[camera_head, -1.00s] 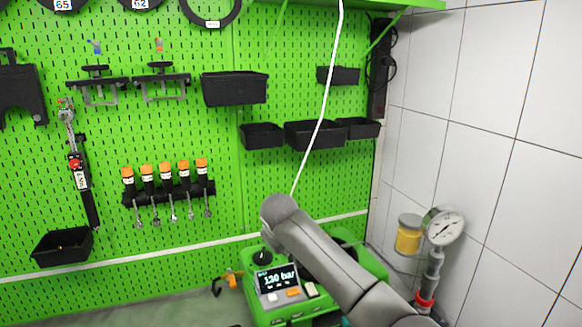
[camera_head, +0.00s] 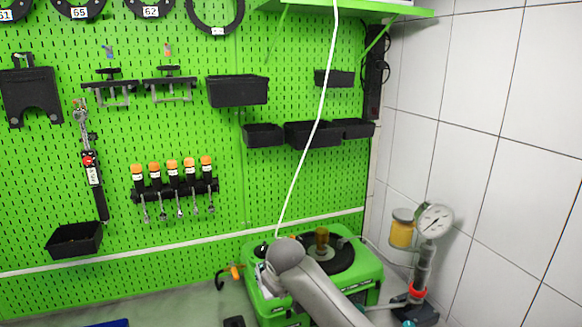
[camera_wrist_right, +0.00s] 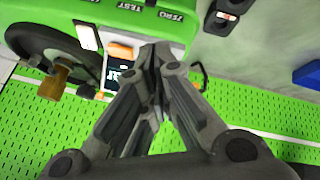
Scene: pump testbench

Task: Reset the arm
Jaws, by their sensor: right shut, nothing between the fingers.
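My right arm (camera_head: 318,292) rises from the bottom edge in the head view, its rounded grey joint in front of the green pump testbench (camera_head: 375,270). The joint covers the testbench's display. The right gripper (camera_wrist_right: 157,52) shows in the wrist view with its fingers together and nothing between them. Its tips overlap the front panel of the green testbench (camera_wrist_right: 165,12) in the picture, partly covering the display (camera_wrist_right: 112,78). I cannot tell whether they touch it. My left gripper is in neither view.
A pressure gauge (camera_head: 434,221) on a grey stand is at the right, by the tiled wall (camera_head: 470,140). A green pegboard (camera_head: 110,235) with black bins (camera_head: 237,91) and orange-topped tools stands behind. A blue object (camera_wrist_right: 308,74) lies on the grey bench.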

